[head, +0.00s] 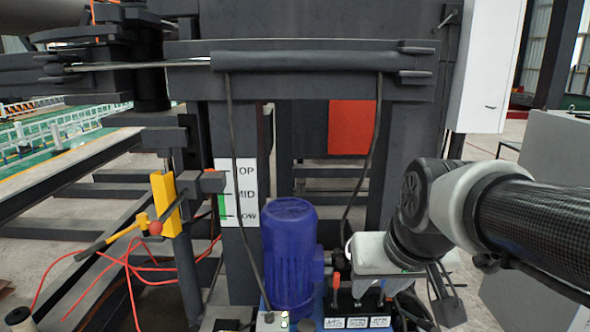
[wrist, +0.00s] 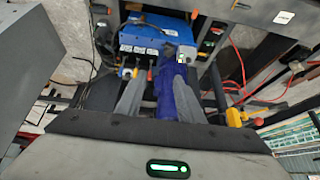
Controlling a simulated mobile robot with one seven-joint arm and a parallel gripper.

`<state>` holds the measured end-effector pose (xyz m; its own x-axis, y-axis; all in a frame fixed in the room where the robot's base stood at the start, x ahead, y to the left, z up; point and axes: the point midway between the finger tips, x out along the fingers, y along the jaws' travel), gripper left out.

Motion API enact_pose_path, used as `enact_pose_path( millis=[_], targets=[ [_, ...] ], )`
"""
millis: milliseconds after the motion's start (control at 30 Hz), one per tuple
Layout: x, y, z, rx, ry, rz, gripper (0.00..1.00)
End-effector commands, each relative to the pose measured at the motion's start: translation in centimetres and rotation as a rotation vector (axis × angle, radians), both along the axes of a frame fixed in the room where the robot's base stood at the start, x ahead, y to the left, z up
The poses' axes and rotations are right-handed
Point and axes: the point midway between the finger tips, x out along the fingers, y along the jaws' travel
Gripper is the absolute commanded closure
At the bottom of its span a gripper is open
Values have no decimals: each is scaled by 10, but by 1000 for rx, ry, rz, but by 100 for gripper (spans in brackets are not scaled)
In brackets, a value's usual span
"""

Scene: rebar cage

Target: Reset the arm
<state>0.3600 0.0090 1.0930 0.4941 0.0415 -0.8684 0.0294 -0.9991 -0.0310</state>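My arm reaches in from the right in the head view and bends down at a dark joint. In the wrist view my gripper (wrist: 160,72) shows two grey fingers spread apart with nothing held between them. Past the fingers is a blue unit (wrist: 155,38) with a row of small levers and white labels. A blue motor (head: 290,250) stands left of my arm in the head view, and it shows behind the right finger in the wrist view (wrist: 177,98).
Labelled levers (head: 357,322) stand below my arm. A yellow lever bracket (head: 166,205) is beside a TOP/MID/LOW sign (head: 241,192). Red cables (head: 90,262) lie at left. A grey cabinet (head: 550,150) is at right, and dark frame posts stand behind.

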Motion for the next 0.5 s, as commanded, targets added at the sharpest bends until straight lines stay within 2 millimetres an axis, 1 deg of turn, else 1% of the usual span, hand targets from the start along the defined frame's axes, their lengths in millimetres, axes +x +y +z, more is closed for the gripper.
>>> enact_pose_path(
  millis=[33,100,333,400,500],
  targets=[
    [-17,-1,2,-5,-2,-4,66],
    [-37,-3,0,-11,4,-9,66],
    [-93,-10,-10,-33,22,-30,66],
    [-92,-10,16,-33,26,-30,66],
    [-91,-10,36,-32,27,-30,66]
  ],
)
